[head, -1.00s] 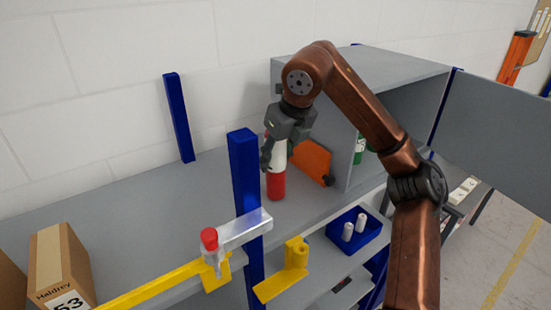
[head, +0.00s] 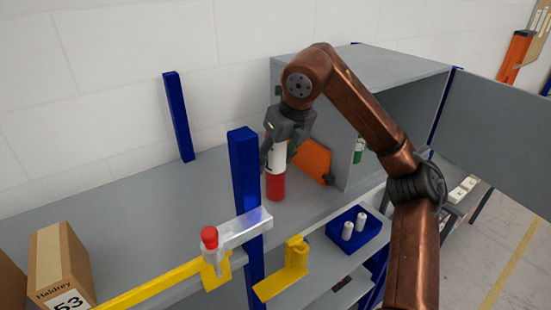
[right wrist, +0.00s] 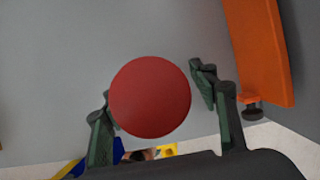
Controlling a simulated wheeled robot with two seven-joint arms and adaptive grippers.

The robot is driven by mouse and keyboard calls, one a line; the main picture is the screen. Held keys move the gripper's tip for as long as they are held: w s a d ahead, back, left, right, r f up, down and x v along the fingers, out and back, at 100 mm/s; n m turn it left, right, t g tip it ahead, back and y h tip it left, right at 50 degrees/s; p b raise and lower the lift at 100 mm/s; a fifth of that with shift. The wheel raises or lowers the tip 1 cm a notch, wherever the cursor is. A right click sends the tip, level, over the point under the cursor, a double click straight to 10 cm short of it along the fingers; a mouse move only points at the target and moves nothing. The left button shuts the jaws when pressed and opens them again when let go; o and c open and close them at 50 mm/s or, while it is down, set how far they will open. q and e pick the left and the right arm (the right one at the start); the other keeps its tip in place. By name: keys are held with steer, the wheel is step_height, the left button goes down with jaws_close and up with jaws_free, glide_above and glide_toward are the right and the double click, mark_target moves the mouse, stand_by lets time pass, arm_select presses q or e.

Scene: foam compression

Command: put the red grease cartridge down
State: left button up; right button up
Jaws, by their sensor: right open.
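The red grease cartridge (head: 276,183) has a red lower part and a white upper part, and stands upright on the grey shelf top (head: 140,205). In the right wrist view its round red end (right wrist: 150,97) faces the camera between the fingers. My right gripper (head: 274,148) is around the upper part of the cartridge from above. In the right wrist view the gripper (right wrist: 152,108) has its fingers spread, with a clear gap on the right and the left finger very near or touching the cartridge. My left gripper is out of view.
An orange panel (head: 312,160) stands just right of the cartridge, beside the grey cabinet (head: 355,80). A blue post (head: 246,190) rises in front. A blue bin (head: 370,237) with white cylinders is lower right. A cardboard box (head: 60,262) sits at left; the shelf between is clear.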

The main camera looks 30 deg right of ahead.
steer(key=shift+r, duration=0.4)
steer(key=v, duration=1.1)
steer(key=shift+s+r, duration=0.15)
steer(key=shift+r, duration=0.1)
steer(key=shift+f, duration=0.1)
